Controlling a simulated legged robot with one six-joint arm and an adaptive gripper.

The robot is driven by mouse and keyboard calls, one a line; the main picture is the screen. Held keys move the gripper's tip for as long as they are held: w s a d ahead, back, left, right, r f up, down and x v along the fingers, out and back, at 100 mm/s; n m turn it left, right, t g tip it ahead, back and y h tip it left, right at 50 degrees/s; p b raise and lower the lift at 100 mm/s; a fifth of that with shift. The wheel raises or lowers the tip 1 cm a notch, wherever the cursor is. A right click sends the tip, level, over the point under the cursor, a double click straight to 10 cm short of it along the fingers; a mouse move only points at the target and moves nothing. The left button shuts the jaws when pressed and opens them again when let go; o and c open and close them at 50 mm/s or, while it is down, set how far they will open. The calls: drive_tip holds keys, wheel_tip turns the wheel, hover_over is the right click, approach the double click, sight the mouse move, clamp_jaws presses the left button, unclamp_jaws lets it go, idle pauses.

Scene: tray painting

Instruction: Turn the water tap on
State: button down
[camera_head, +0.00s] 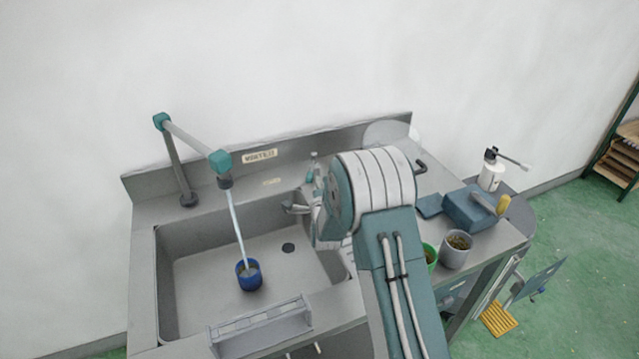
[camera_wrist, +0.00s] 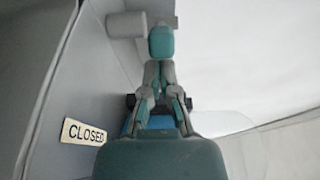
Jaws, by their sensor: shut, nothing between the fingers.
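The water tap (camera_head: 175,160) stands at the sink's back left, a grey pipe with teal joints. A water stream (camera_head: 237,228) runs from its spout into a blue cup (camera_head: 249,276) in the sink. My gripper (camera_head: 288,208) is over the sink's right side, shut and empty, partly hidden by my arm. In the wrist view its fingers (camera_wrist: 159,68) are together. A teal and grey part (camera_wrist: 160,42) is just beyond the fingertips, perhaps the tap handle; I cannot tell whether they touch. A "CLOSED" label (camera_wrist: 84,132) is at the left there.
The sink (camera_head: 200,290) has a drain and a grey rack (camera_head: 262,325) at its front edge. Right of my arm are a grey pot (camera_head: 456,250), a green pot (camera_head: 430,255) and a blue box (camera_head: 470,208). A backsplash (camera_head: 215,165) runs behind the sink.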

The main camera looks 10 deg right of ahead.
drive_tip(key=shift+a+m+h, duration=0.3)
drive_tip(key=shift+a+h, duration=0.2)
drive_tip(key=shift+a, duration=0.05)
drive_tip(key=shift+w, duration=0.1)
drive_tip(key=shift+w+a+m+g+h, duration=0.8)
drive_tip(key=shift+w+a+m+h, duration=0.3)
drive_tip(key=shift+a+h, duration=0.35)
drive_tip(key=shift+w+a+m+g+h, duration=0.9)
drive_tip(key=shift+a+m+h, duration=0.3)
drive_tip(key=shift+h, duration=0.5)
drive_tip(key=shift+w+a+m+g+h, duration=0.7)
drive_tip(key=shift+w+a+m+h, duration=0.4)
drive_tip(key=shift+a+h, duration=0.4)
drive_tip(key=shift+d, duration=0.1)
